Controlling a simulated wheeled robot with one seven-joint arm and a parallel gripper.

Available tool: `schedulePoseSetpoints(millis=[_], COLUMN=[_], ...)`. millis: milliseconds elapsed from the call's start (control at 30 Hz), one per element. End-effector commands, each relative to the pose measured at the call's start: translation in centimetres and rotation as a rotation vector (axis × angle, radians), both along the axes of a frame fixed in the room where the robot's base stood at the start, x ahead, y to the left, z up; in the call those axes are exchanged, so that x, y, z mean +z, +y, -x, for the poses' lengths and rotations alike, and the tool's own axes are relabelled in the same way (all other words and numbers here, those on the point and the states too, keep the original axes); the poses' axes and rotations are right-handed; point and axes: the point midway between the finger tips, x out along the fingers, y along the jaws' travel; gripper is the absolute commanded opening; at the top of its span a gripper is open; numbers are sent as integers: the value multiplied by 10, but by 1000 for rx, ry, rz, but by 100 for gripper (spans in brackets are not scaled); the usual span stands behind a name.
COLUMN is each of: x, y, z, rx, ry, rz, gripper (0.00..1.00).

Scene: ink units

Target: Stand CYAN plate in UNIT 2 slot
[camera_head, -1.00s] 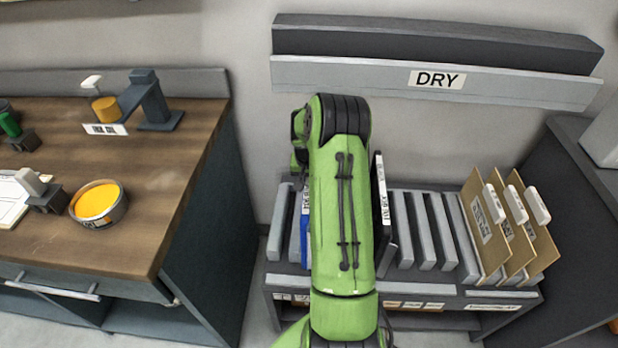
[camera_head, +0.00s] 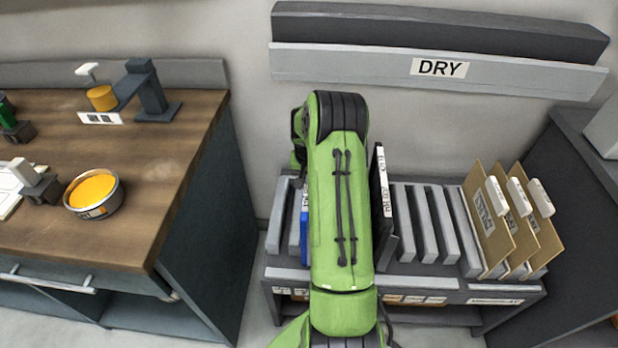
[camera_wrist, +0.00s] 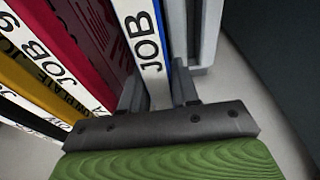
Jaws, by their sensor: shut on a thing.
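My gripper (camera_wrist: 158,92) is shut on a blue plate (camera_wrist: 172,58) whose white edge label (camera_wrist: 146,45) reads "JOB". The cyan plate of the task appears to be this one. In the head view, a strip of the blue plate (camera_head: 305,222) shows upright left of my green arm, among the rack's grey dividers. My gripper is hidden there behind the arm. Whether the plate's lower edge is seated in a slot cannot be told. The slotted rack (camera_head: 430,285) has small labels on its front; I cannot read UNIT 2 on any of them.
A magenta plate (camera_wrist: 95,35) and a yellow plate (camera_wrist: 30,75) stand close beside the held plate. A black plate (camera_head: 382,200) stands right of my arm. Empty slots lie beyond it, then brown folders (camera_head: 490,230). A DRY shelf (camera_head: 520,82) is behind; a wooden counter (camera_head: 150,170) is left.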

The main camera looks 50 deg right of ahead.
Motion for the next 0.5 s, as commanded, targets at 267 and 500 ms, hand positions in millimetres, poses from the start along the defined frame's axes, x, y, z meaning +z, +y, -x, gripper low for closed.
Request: schedulePoseSetpoints(millis=[267, 500], x=[-1, -1], y=[1, 1], z=[1, 1], rx=[0, 0], ry=[3, 2], rz=[-3, -2], gripper=[54, 60])
